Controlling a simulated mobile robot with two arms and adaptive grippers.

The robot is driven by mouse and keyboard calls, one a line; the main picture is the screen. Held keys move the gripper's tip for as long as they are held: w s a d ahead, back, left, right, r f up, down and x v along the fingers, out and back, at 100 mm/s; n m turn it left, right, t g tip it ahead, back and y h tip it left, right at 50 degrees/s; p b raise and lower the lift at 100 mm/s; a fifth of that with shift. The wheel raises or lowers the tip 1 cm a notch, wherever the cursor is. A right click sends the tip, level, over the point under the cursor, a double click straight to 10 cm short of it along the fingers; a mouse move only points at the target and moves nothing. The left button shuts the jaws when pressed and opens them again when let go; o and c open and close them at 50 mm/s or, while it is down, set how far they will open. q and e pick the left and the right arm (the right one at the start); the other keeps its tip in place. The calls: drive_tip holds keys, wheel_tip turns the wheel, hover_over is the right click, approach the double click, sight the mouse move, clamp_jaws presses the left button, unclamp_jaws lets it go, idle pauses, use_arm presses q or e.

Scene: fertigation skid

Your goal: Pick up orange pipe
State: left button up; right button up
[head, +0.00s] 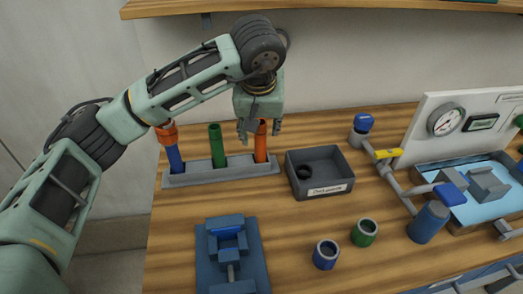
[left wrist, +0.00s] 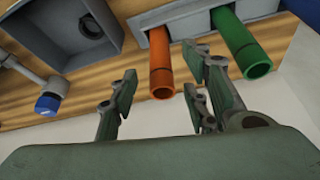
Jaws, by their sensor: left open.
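The orange pipe (head: 261,145) stands upright at the right end of a grey rack (head: 212,179) on the wooden bench. My left gripper (head: 260,132) is above the rack at the top of the orange pipe, pointing down. In the left wrist view, the gripper (left wrist: 160,90) is open, with the orange pipe (left wrist: 161,72) between its fingers and slightly beyond them. I cannot tell whether any finger touches the pipe. The green pipe (left wrist: 240,45) is close beside the fingers on one side. My right gripper is in neither view.
A green pipe (head: 216,147) and a blue pipe (head: 175,158) with an orange top share the rack. A grey bin (head: 319,153) with a dark ring stands right of it. A blue vise (head: 228,242), blue and green rings and a valve assembly (head: 386,155) occupy the bench. A shelf (head: 330,6) hangs above.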

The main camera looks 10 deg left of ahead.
sight(261, 142)
use_arm(q)
drive_tip(key=p+x, duration=0.1)
drive_tip(key=x, duration=0.5)
drive_tip(key=shift+f+p, duration=0.35)
drive_tip(key=shift+f, duration=0.05)
drive_tip(key=shift+w+f, duration=0.25)
drive_tip(key=shift+f, duration=0.3)
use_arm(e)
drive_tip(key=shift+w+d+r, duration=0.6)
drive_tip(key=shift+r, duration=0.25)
use_arm(q)
drive_tip(key=shift+c, duration=0.5)
drive_tip(key=c, duration=0.9)
clamp_jaws()
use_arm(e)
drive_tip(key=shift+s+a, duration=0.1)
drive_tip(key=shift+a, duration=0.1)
use_arm(q)
drive_tip(key=shift+r, duration=0.15)
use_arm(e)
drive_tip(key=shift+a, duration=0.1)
